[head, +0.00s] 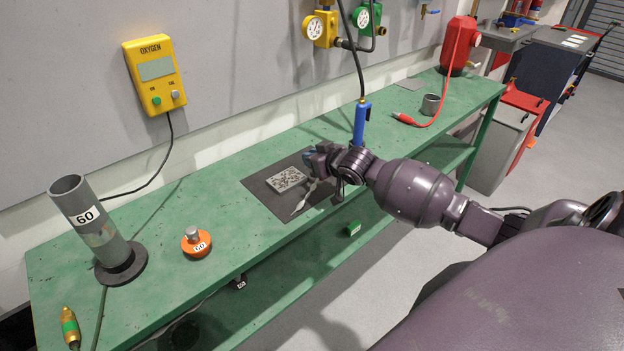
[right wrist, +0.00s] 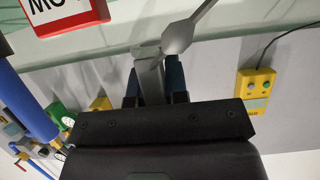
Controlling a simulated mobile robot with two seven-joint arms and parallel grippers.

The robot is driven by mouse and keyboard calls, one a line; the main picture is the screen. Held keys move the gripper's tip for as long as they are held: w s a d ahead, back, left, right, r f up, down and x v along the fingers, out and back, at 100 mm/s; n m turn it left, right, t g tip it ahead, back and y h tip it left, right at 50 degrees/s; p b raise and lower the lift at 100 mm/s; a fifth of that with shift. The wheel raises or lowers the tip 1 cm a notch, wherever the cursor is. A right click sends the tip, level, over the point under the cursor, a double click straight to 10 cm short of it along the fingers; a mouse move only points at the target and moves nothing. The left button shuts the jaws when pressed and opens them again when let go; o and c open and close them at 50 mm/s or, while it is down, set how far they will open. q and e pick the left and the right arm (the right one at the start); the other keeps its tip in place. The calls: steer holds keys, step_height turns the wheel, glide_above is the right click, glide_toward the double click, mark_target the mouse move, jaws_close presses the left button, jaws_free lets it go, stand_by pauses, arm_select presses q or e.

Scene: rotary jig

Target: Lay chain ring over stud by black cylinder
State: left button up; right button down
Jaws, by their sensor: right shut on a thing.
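My right gripper (head: 318,160) is above the far part of a dark mat (head: 262,205) on the green bench. The right wrist view shows its two dark fingers (right wrist: 154,80) shut on a grey metal piece (right wrist: 150,65). A grey flared, pointed metal part (right wrist: 190,30) shows beside that piece; a similar pointed part (head: 301,204) hangs below the gripper in the head view. I cannot make out a chain ring or a clear stud. My left gripper is not in view.
A speckled grey plate (head: 286,179) lies on the mat. An orange puck (head: 196,247) with a silver knob stands nearer the cylinder. A blue hanging tool (head: 361,125) is close behind my right wrist. The bench is clear between mat and puck.

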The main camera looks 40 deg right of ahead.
steer(key=shift+f+b, duration=0.3)
steer(key=shift+f, duration=3.15)
steer(key=shift+f, duration=0.1)
steer(key=c, duration=1.1)
jaws_free()
